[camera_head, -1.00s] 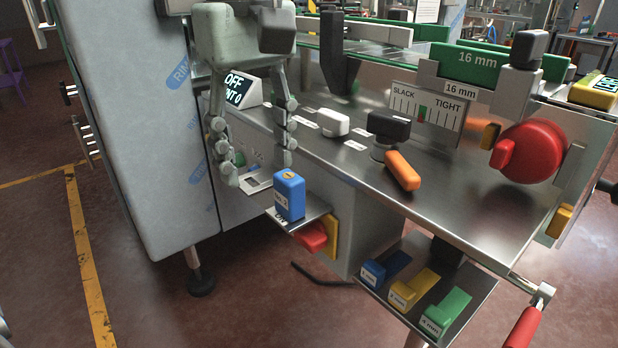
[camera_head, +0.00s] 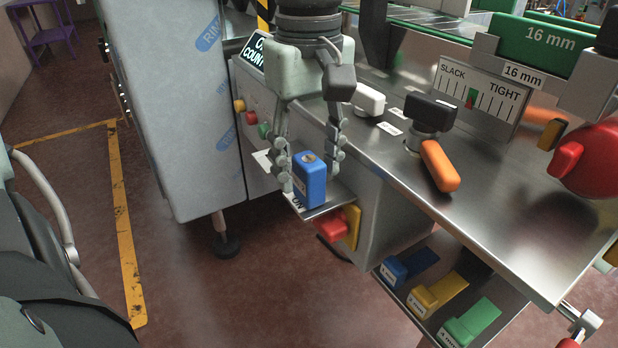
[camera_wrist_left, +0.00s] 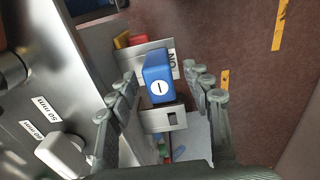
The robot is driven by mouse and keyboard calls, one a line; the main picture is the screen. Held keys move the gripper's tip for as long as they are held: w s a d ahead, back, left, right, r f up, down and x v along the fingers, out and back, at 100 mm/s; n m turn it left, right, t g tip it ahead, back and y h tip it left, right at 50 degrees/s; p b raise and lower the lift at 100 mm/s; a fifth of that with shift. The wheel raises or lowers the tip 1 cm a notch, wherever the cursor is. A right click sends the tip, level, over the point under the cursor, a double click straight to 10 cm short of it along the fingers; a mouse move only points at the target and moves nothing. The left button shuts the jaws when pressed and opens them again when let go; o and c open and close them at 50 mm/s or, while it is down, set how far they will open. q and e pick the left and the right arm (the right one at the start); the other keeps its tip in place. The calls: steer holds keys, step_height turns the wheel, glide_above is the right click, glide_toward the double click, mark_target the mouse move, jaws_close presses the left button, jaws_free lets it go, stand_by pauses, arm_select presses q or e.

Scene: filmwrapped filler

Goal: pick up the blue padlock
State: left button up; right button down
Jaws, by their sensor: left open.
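The blue padlock (camera_head: 309,181) stands upright on a small metal shelf (camera_head: 333,203) at the machine's side. My left gripper (camera_head: 312,172) is open and comes down from above, with one finger on each side of the padlock in the head view. In the left wrist view the padlock (camera_wrist_left: 158,78) lies between and just beyond the spread fingertips (camera_wrist_left: 171,84). Contact between fingers and padlock cannot be made out. My right gripper is not in view.
A red knob (camera_head: 332,224) on a yellow plate sits just below the shelf. An orange-handled lever (camera_head: 439,166) and a white knob (camera_head: 369,99) stand on the metal top. A lower tray holds blue, yellow and green blocks (camera_head: 470,323). A tall grey cabinet (camera_head: 180,110) stands left.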

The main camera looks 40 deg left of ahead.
arm_select(q)
jaws_close()
stand_by(0.4)
steer(key=shift+r, duration=0.1)
